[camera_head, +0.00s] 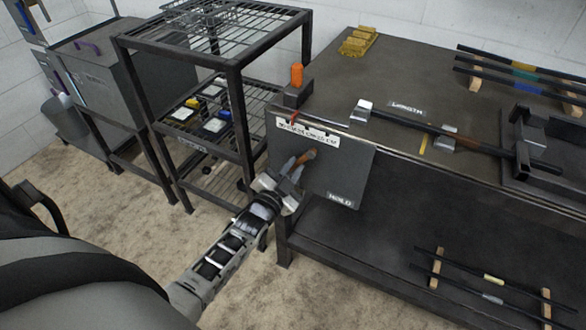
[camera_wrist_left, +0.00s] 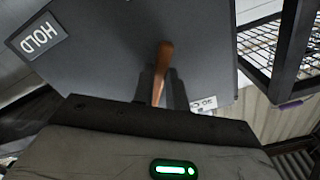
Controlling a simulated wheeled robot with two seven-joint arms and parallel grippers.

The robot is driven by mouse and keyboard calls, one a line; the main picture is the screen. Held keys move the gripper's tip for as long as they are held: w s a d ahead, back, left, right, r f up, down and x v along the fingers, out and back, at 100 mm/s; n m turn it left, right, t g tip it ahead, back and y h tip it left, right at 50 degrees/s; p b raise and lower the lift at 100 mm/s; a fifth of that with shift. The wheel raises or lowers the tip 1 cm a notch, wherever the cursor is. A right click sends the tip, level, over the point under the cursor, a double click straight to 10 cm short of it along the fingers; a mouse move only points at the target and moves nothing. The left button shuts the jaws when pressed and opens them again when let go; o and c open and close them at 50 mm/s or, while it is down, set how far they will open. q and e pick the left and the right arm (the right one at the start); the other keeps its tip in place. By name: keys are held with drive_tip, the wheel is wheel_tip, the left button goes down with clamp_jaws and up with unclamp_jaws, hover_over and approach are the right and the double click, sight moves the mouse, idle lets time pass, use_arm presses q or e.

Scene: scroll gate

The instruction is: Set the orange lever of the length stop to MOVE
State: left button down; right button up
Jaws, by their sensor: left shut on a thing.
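The orange-brown lever (camera_head: 308,155) is on the dark grey panel (camera_head: 352,168) at the front left of the workbench. It also shows in the left wrist view (camera_wrist_left: 163,62), reaching down to my fingers. My left gripper (camera_head: 292,171) is shut on the lever, close in front of the panel. A HOLD label (camera_head: 341,200) sits low on the panel, right of the lever, and shows in the left wrist view (camera_wrist_left: 38,38). Another white label (camera_wrist_left: 203,103) is partly hidden in the left wrist view. I cannot read MOVE anywhere. My right gripper is out of view.
A dark rod lies across the bench top (camera_head: 365,70) near a LENGTH label (camera_head: 405,108). An upright orange knob (camera_head: 297,76) stands at the bench corner. Several rods lie on the lower shelf.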

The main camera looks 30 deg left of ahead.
use_arm(q)
drive_tip(key=c, duration=1.4)
unclamp_jaws()
drive_tip(key=s+d, duration=0.1)
drive_tip(key=s, duration=1.5)
drive_tip(key=s+d+n+g+h, duration=0.2)
drive_tip(key=d+g, duration=0.1)
drive_tip(key=d, duration=0.4)
drive_tip(key=s+d+n+g+h, duration=0.1)
drive_tip(key=s+d+g+h, duration=0.1)
drive_tip(key=d, duration=0.5)
drive_tip(key=shift+s+d+f+n+g, duration=0.15)
drive_tip(key=shift+s+d+n+g, duration=0.25)
drive_tip(key=shift+s+g, duration=0.6)
